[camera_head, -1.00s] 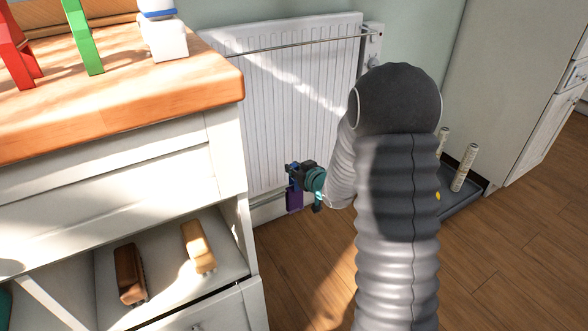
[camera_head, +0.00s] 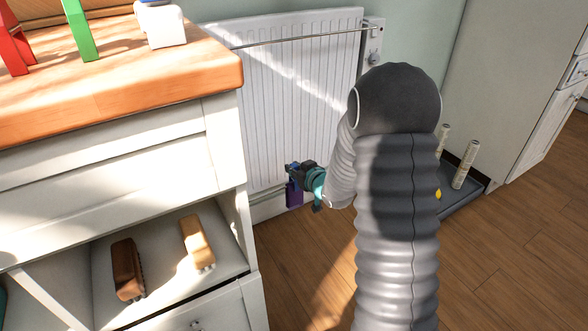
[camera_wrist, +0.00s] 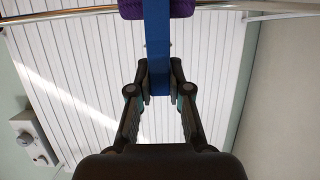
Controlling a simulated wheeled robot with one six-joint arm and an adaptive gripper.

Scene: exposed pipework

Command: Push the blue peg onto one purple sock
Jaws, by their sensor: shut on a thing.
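In the wrist view my gripper (camera_wrist: 160,78) is shut on the blue peg (camera_wrist: 157,38), a flat blue strip running up out of the jaws. A purple sock (camera_wrist: 181,8) shows at the top edge of that view, at the peg's far end. I cannot tell whether the peg is around it or only against it. In the head view my gripper (camera_head: 305,176) is in front of the radiator's lower part, with the purple sock (camera_head: 294,196) hanging just below it. The peg is mostly hidden there.
A white radiator (camera_head: 290,90) with a thin rail (camera_head: 300,42) stands behind. A white cabinet (camera_head: 110,170) is close on the left, with red (camera_head: 14,40) and green (camera_head: 80,30) objects on top and two brushes (camera_head: 127,268) on its shelf. A grey tray (camera_head: 470,198) lies right.

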